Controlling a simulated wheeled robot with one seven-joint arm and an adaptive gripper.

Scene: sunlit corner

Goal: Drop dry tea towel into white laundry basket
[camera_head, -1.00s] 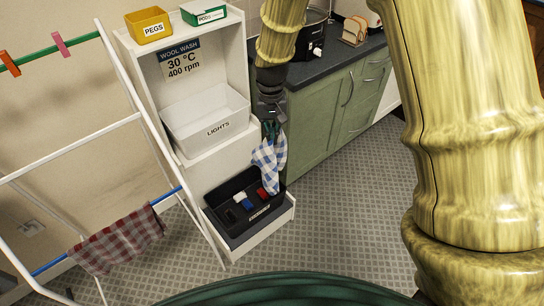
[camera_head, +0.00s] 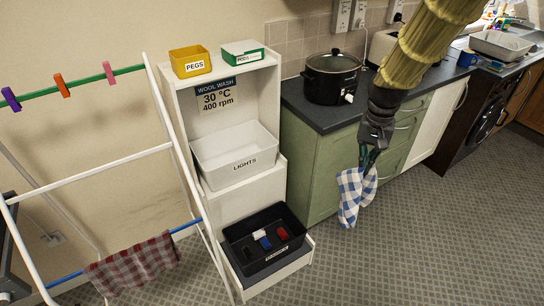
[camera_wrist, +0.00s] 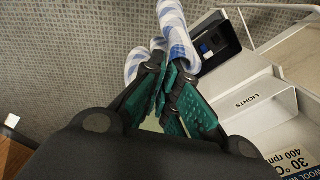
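My gripper (camera_head: 369,155) is shut on a blue and white checked tea towel (camera_head: 352,195), which hangs in the air in front of the green cabinet. In the wrist view the towel (camera_wrist: 175,35) is pinched between the green finger pads (camera_wrist: 165,85). The white basket (camera_head: 236,157), labelled LIGHTS, sits on the middle step of the white shelf unit, left of my gripper; its inside looks empty. It also shows in the wrist view (camera_wrist: 265,112). A red and grey checked towel (camera_head: 133,266) hangs on the drying rack's blue rail.
A black bin (camera_head: 265,270) with several small dark, white, blue and red items stands on the lowest step. A yellow PEGS box (camera_head: 190,62) and a white and green box (camera_head: 243,52) top the unit. The rack's white frame (camera_head: 181,160) stands left. A black slow cooker (camera_head: 332,77) is on the counter.

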